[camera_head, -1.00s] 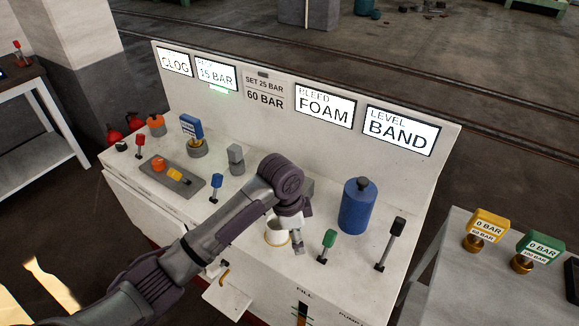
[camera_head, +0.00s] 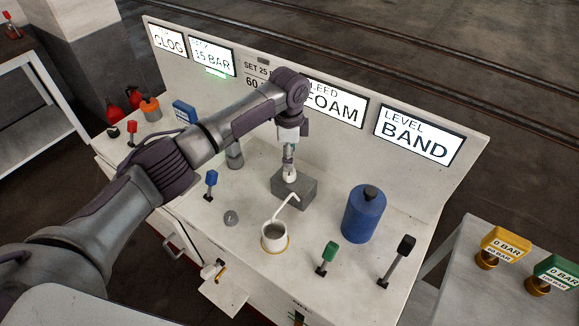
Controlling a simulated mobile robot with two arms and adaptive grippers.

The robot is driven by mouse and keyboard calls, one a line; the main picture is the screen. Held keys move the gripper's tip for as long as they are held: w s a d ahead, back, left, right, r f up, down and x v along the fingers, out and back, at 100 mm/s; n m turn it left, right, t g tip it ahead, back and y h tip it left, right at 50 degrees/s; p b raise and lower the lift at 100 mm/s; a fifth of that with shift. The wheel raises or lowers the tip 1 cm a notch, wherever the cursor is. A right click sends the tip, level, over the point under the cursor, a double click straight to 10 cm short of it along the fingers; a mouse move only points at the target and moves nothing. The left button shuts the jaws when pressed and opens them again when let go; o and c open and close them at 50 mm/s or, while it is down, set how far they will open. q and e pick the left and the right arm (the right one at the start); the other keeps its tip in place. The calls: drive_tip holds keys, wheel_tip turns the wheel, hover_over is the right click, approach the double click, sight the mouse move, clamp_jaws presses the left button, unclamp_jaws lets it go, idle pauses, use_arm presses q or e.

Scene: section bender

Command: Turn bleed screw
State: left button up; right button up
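A grey block (camera_head: 300,192) stands on the white bench, with a thin white spout (camera_head: 287,203) slanting from it toward a white cup (camera_head: 275,245) with a yellow base ring. The bleed screw itself cannot be made out; the top of the block is partly covered by my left gripper (camera_head: 289,172). This gripper points straight down with its fingertips at or just above the block's top. Its fingers look close together, but whether they hold anything is too small to tell. A lit panel (camera_head: 333,102) behind reads FOAM, partly covered by my arm. My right gripper is not in view.
A blue cylinder (camera_head: 364,214) stands right of the block. A green-topped lever (camera_head: 328,258) and a black-topped lever (camera_head: 397,261) are at the front right, a blue-topped lever (camera_head: 211,184) at the left. The upright back panel (camera_head: 374,91) is close behind the gripper.

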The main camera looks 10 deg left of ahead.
sight(289, 174)
use_arm(q)
wheel_tip(289, 174, down, 5)
drive_tip(key=shift+w, duration=0.15)
drive_tip(key=shift+f, duration=0.85)
drive_tip(key=c, duration=1.2)
drive_tip(key=shift+o, duration=0.2)
drive_tip(key=shift+p, duration=0.3)
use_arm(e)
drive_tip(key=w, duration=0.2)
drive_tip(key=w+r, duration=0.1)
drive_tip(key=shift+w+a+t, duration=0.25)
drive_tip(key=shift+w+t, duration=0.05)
